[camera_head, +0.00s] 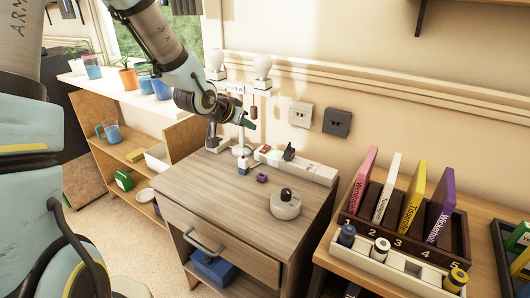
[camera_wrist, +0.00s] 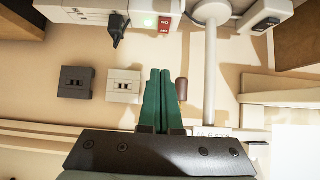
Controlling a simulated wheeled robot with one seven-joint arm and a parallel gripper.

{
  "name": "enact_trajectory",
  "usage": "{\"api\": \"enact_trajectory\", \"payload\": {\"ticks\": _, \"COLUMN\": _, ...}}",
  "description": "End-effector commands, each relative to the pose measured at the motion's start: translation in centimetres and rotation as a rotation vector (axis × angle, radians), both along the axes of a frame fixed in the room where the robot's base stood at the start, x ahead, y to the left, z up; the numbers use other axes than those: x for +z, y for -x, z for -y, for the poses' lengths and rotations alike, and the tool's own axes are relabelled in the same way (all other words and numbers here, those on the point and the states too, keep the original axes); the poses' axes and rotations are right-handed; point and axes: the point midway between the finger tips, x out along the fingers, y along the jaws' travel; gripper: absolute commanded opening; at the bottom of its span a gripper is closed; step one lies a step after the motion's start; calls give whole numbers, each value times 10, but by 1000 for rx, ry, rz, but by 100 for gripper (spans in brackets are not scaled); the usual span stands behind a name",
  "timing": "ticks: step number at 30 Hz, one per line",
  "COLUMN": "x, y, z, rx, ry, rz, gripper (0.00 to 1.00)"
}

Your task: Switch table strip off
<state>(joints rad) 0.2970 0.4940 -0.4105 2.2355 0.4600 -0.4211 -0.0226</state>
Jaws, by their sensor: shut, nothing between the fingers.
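The white table strip (camera_head: 312,170) lies along the back of the wooden cabinet top, against the wall. It also shows at the top of the wrist view (camera_wrist: 72,15), cut off by the frame edge. A black plug (camera_wrist: 117,28) sits in it.
A white wall socket (camera_head: 301,114) and a dark wall socket (camera_head: 337,122) are behind the strip. A round grey device (camera_head: 286,204) and a small purple object (camera_head: 262,178) lie on the cabinet. White lamp bases stand near the strip's left end. A book rack (camera_head: 462,240) is at the right.

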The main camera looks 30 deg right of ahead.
Motion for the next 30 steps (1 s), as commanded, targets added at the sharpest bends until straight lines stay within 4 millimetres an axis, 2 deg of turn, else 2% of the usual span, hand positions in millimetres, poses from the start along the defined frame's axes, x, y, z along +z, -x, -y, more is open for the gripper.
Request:
{"api": "enact_trajectory", "payload": {"ticks": 14, "x": -4, "y": -1, "z": 6, "rx": -5, "ry": 4, "rz": -1, "gripper": 0}}
{"api": "enact_trajectory", "payload": {"ticks": 30, "x": -66, "y": -38, "z": 73, "rx": -5, "ry": 2, "rz": -2, "gripper": 0}}
